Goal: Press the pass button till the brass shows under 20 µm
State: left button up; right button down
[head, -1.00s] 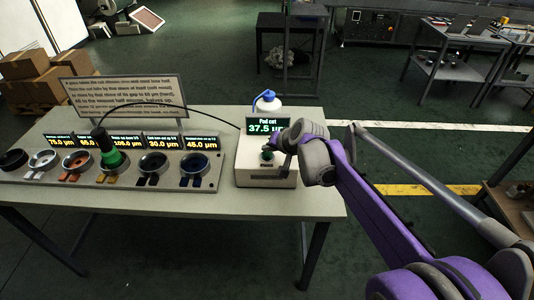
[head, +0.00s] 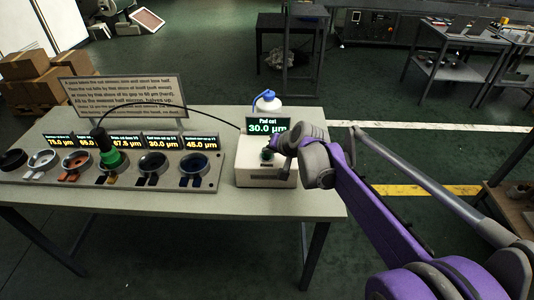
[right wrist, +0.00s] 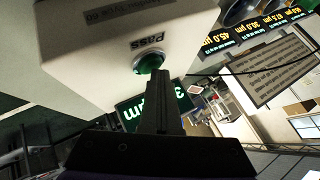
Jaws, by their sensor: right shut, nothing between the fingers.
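The white pad-cut box (head: 262,177) stands at the right end of the table. Its small screen (head: 267,126) reads 30.0 µm. The green pass button (right wrist: 148,62) is on the box under the word "PASS". My right gripper (right wrist: 158,76) is shut and empty, its fingertips at the button's edge; I cannot tell if they press it. In the head view the right gripper (head: 275,151) partly covers the button. The brass dish, with yellowish tabs (head: 117,180), lies under a green-handled pad (head: 111,160). The screen above it (head: 125,142) reads about 67.5 µm. My left gripper is not in view.
Other dishes stand in the row, including a copper one (head: 76,161) and a blue one (head: 194,164), with their own screens. A sign (head: 123,96) stands behind. A black cable arches from the pad to the box. A white-and-blue bottle (head: 266,101) stands behind the box.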

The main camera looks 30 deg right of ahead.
aim_at(268, 158)
jog(key=shift+r, duration=0.15)
jog(key=shift+r+p, duration=0.75)
jog(key=shift+p, duration=0.05)
notch_tip(268, 158, up, 5)
jog(key=p, duration=0.4)
jog(key=shift+a, duration=0.1)
dwell(0.7)
jog(key=s+a+f+n+g+p, duration=0.25)
jog(key=s+a+n, duration=0.25)
jog(key=s+a, duration=0.9)
jog(key=s+f+n+g, duration=0.1)
jog(key=s+f+n, duration=0.2)
jog(key=s, duration=1)
notch_tip(268, 158, down, 3)
jog(key=shift+s+a+r+h+p, duration=0.1)
jog(key=shift+s+a+h+p, duration=0.25)
jog(key=shift+p, duration=0.1)
